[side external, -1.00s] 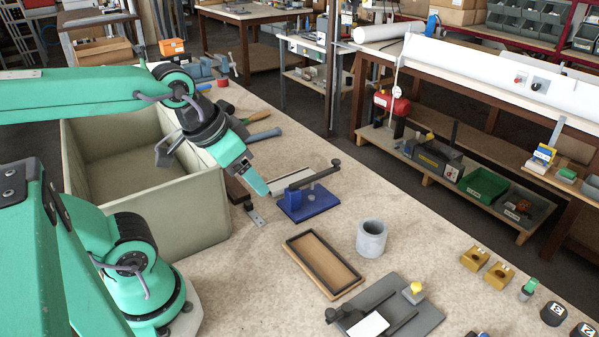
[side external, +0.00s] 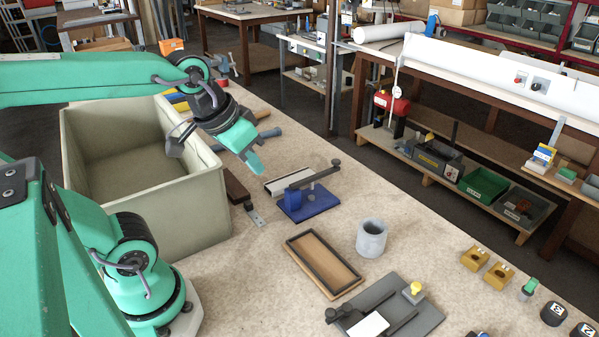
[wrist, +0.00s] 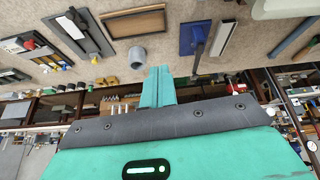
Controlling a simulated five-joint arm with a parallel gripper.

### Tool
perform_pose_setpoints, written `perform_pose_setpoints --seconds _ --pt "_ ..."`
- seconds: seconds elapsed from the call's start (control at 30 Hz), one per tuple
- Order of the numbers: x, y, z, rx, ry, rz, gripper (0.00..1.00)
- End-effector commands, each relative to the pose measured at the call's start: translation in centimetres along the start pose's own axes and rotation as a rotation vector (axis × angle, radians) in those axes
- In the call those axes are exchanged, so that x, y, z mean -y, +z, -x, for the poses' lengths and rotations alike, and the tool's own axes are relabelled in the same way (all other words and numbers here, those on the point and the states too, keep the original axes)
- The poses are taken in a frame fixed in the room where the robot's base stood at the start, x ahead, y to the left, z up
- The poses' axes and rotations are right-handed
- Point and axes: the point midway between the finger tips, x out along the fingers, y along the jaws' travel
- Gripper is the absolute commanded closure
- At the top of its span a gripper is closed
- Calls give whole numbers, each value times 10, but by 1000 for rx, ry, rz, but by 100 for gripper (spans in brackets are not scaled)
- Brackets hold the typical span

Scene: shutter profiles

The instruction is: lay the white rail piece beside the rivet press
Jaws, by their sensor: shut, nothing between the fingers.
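The white rail piece (side external: 279,183) lies on the bench along the far side of the blue rivet press (side external: 305,204); the press's black lever crosses over part of it. I cannot tell whether the two touch. In the wrist view the rail piece (wrist: 224,38) is a pale bar with a dark edge, just right of the press (wrist: 187,40). My green gripper (side external: 257,171) is shut and empty, above the bench by the rail piece's left end. Its closed fingers (wrist: 157,72) also show in the wrist view.
A large beige bin (side external: 205,215) stands left of the press. A brown tray (side external: 290,243), a grey cup (side external: 371,238) and a grey plate fixture (side external: 425,318) stand in front. Tools with handles (side external: 262,134) lie behind. Bare bench lies right of the press.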

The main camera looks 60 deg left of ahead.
Motion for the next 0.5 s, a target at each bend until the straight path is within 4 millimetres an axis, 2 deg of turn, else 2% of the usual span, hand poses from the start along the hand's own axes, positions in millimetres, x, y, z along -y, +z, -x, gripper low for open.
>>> perform_pose_setpoints --seconds 0.27,0.5 --pt "22 -49 -10 66 -43 207 100" --pt "48 -91 -28 119 -85 400 100"
